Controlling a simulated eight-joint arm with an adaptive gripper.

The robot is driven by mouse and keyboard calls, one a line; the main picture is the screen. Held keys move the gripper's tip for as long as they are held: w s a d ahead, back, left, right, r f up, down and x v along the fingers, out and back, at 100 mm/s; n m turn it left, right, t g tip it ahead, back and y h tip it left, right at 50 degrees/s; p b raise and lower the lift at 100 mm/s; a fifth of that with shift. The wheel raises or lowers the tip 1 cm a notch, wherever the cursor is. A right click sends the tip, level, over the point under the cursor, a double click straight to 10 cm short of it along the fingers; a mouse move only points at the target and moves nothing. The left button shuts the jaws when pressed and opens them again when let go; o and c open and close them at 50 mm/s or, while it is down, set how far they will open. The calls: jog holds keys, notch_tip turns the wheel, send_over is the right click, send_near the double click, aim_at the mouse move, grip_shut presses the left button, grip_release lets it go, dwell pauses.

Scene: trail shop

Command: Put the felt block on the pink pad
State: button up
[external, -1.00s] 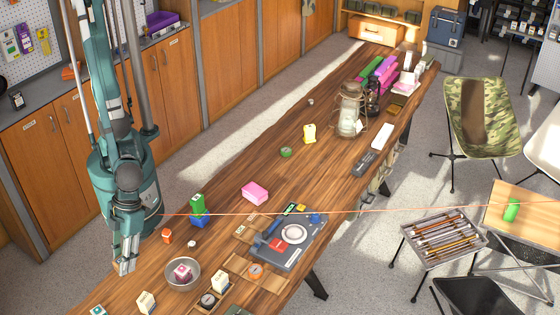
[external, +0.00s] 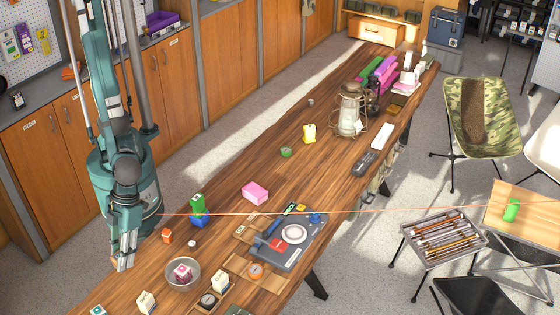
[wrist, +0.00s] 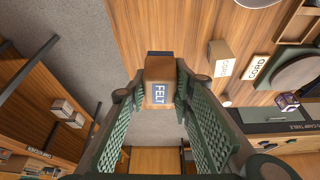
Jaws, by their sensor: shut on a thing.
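My gripper (wrist: 160,90) is shut on the felt block (wrist: 159,82), a brown block with a dark label reading FELT, held between the two green fingertips. In the external view my gripper (external: 123,264) hangs at the table's left edge, and the block shows only as a small tan patch at the fingertips. The pink pad (external: 255,191), a thick pink slab, lies flat on the wooden table, to the right of and farther back than my gripper. Nothing rests on top of it. The pad does not show clearly in the wrist view.
A metal bowl (external: 197,270) holding a pink and white cube stands near my gripper. An orange block (external: 167,236) and a green block on a blue one (external: 198,207) stand between gripper and pad. A grey board (external: 296,253) lies right of the pad.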

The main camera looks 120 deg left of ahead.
dwell(0.3)
jog(key=shift+w+a, duration=0.6)
jog(key=shift+a, duration=0.05)
jog(key=w+a+r+n+p, duration=0.1)
jog(key=w+a, duration=0.3)
jog(key=a, duration=0.5)
jog(key=w+a+n+t, duration=0.1)
jog(key=w+a, duration=0.4)
jog(key=a, duration=0.3)
jog(key=w+a+r+n+p, duration=0.1)
jog(key=w+a, duration=0.3)
jog(key=a, duration=0.5)
jog(key=s+a+r+n, duration=0.1)
jog(key=a, duration=1.4)
jog(key=s+a+r+n+t+p, duration=0.1)
jog(key=a, duration=1.4)
jog(key=shift+a+r, duration=0.25)
jog(key=shift+a, duration=0.15)
jog(key=shift+s+f, duration=0.1)
jog(key=shift+f+b, duration=0.5)
jog(key=shift+f, duration=2.35)
